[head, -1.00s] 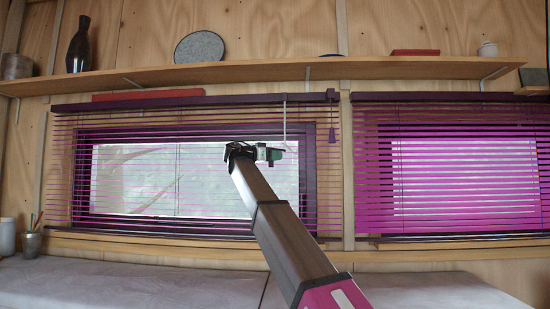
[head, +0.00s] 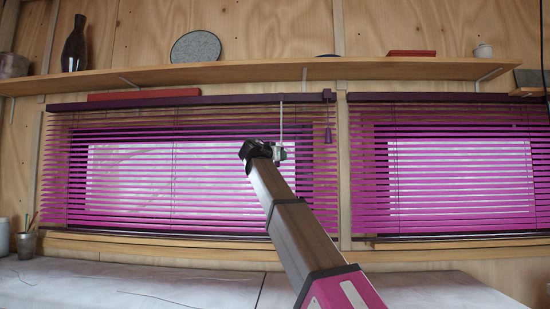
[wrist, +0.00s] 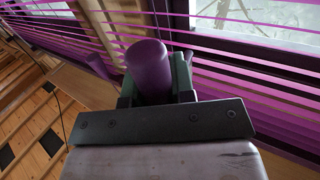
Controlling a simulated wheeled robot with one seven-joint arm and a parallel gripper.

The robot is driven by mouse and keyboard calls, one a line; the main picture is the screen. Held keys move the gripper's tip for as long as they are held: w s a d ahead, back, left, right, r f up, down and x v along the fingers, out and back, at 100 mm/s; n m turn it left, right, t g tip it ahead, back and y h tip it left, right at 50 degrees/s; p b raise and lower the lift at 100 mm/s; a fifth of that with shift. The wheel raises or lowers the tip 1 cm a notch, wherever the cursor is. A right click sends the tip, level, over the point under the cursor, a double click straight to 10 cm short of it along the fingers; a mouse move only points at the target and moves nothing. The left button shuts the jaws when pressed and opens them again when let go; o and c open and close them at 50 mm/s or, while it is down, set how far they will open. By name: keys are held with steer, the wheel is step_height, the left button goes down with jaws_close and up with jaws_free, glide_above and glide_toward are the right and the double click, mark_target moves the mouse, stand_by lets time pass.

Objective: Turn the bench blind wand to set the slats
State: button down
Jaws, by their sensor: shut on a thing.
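The left window's purple blind (head: 100,190) hangs from a dark headrail. Its slats show broad purple faces with narrow gaps between them, and the pale window is partly visible behind. A thin pale wand (head: 281,122) hangs from the headrail and runs down to my gripper (head: 278,153). In the wrist view, my gripper (wrist: 155,85) is shut on the wand's purple round handle (wrist: 148,65), with a dark green jaw on each side. In the head view the handle is hidden in the jaws.
A second purple blind (head: 450,180) hangs at the right. A purple pull tassel (head: 328,136) hangs to the right of the wand. A wooden shelf (head: 240,73) with vases and plates runs above.

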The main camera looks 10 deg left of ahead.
steer(key=shift+w+d+n+t+y, duration=0.3)
steer(key=shift+d+n+y, duration=0.55)
steer(key=shift+n+y, duration=0.95)
steer(key=shift+w+d+n+t+y, duration=0.35)
steer(key=shift+d+n+y, duration=0.6)
steer(key=shift+y, duration=1.6)
steer(key=shift+w+d+n+t+y, duration=0.15)
steer(key=shift+w+d+n+y, duration=0.4)
steer(key=shift+n+y, duration=1.3)
steer(key=shift+s+d+y, duration=0.1)
steer(key=shift+d+y, duration=0.1)
steer(key=shift+y, duration=0.4)
steer(key=c, duration=1)
jaws_free()
steer(key=shift+o, duration=0.2)
steer(key=v, duration=1.1)
steer(key=shift+r, duration=0.1)
